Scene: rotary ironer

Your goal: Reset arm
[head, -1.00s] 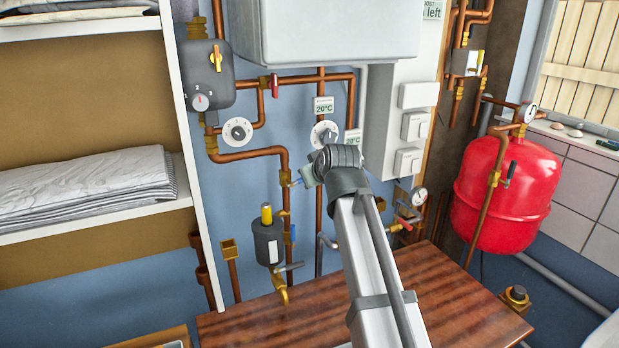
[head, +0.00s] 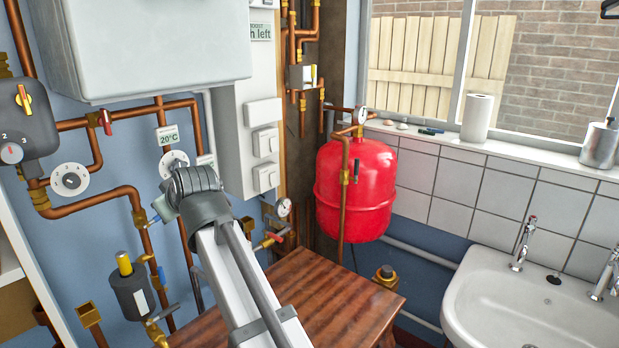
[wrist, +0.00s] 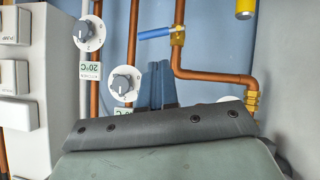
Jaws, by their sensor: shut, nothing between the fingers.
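My gripper (wrist: 157,86) shows in the wrist view as two dark blue fingers pressed together, with nothing between them. In that view the fingers are in front of the blue wall, beside a white dial (wrist: 124,83) with a 20°C label shown upside down. In the head view my arm rises from the bottom to a dark rounded joint in front of the pipework. The fingers are hidden behind that joint there. A white dial (head: 174,160) shows just above the joint, and another dial (head: 69,180) is to its left.
Copper pipes (head: 97,205) and a white switch box (head: 246,150) crowd the wall around my arm. A wooden top (head: 325,300) lies below. A red tank (head: 355,190) and a white sink (head: 540,310) are to the right, with a window ledge (head: 500,152) above.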

